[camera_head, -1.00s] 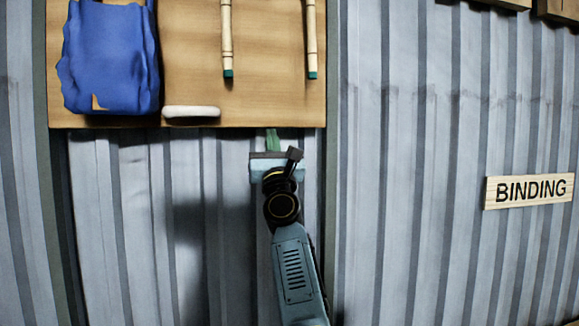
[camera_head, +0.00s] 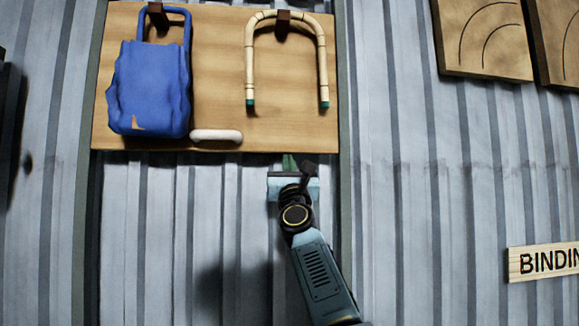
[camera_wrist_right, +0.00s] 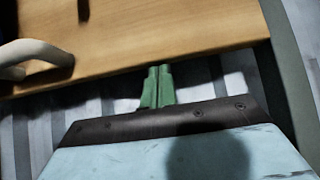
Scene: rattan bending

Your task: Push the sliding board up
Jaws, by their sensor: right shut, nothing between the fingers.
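The sliding board (camera_head: 215,85) is a wooden panel between two dark vertical rails on the corrugated wall. In the head view it fills the upper left, and a white handle (camera_head: 217,136) sits at its lower edge. My right gripper (camera_head: 290,162) is just below the board's bottom edge, right of the handle. In the right wrist view its green fingers (camera_wrist_right: 157,86) are together with nothing between them, their tips at the board's lower edge (camera_wrist_right: 215,55). Whether they touch is hard to tell. The handle also shows there at left (camera_wrist_right: 30,55). My left gripper is not in view.
A blue bag (camera_head: 150,90) and a bent rattan hoop (camera_head: 285,20) hang from brown pegs on the board. Wooden panels with curved lines (camera_head: 485,38) are at the upper right. A BINDING sign (camera_head: 545,262) is at the right edge. The wall below the board is clear.

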